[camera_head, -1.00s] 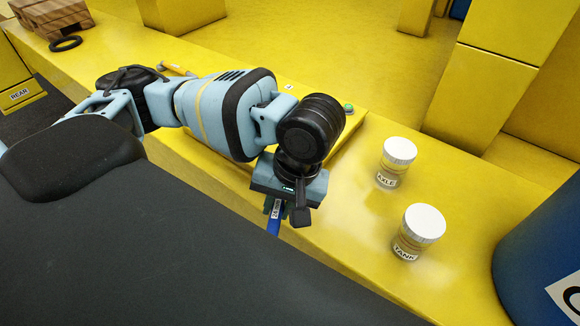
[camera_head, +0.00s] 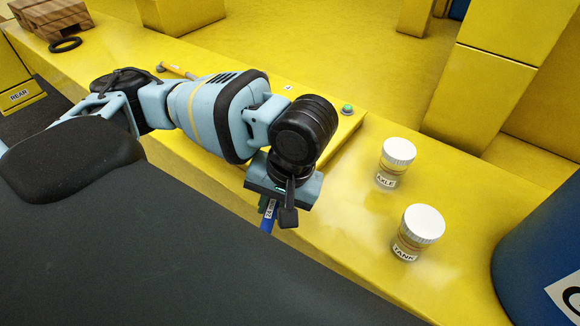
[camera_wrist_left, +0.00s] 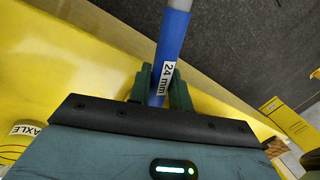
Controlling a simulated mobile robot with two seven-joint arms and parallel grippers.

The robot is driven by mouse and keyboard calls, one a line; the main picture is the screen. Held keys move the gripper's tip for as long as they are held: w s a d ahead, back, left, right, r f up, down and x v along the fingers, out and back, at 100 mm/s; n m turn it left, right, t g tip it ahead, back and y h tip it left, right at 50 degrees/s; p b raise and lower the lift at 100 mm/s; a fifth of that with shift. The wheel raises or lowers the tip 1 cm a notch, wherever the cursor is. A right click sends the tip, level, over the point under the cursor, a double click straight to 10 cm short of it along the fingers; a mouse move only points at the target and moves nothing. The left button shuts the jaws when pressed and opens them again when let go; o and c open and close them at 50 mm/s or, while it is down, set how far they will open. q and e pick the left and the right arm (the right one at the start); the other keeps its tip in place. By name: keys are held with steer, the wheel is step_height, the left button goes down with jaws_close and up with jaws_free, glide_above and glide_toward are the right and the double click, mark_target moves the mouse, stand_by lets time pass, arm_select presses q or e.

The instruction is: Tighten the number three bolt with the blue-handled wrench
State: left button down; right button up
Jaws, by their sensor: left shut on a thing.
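A blue-handled wrench (camera_head: 268,217) is held in my left gripper (camera_head: 274,202); its blue handle sticks out from under the gripper in the head view. In the left wrist view the blue handle (camera_wrist_left: 174,40) with a "24 mm" label stands between the two dark green fingers of my left gripper (camera_wrist_left: 160,88), which are shut on it. The wrench's working end is not clearly visible. A bolt-like part with a shaft (camera_head: 178,71) lies on the yellow beam behind my left arm; its number cannot be read. My right gripper is not in view.
A jar labelled AXLE (camera_head: 395,164) and a jar labelled TANK (camera_head: 418,234) stand on the yellow beam right of my gripper. A green button (camera_head: 347,109) is behind it. A blue drum (camera_head: 545,255) is at right. A black ring (camera_head: 65,44) and wooden pallet (camera_head: 50,16) are far left.

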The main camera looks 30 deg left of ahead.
arm_select(q)
steer(key=shift+s+a+m, duration=0.2)
steer(key=shift+a+m, duration=0.1)
steer(key=shift+a, duration=0.05)
stand_by(0.3)
steer(key=shift+w+d+n, duration=0.25)
steer(key=shift+d+n, duration=0.25)
steer(key=shift+r, duration=0.1)
steer(key=shift+r, duration=2.15)
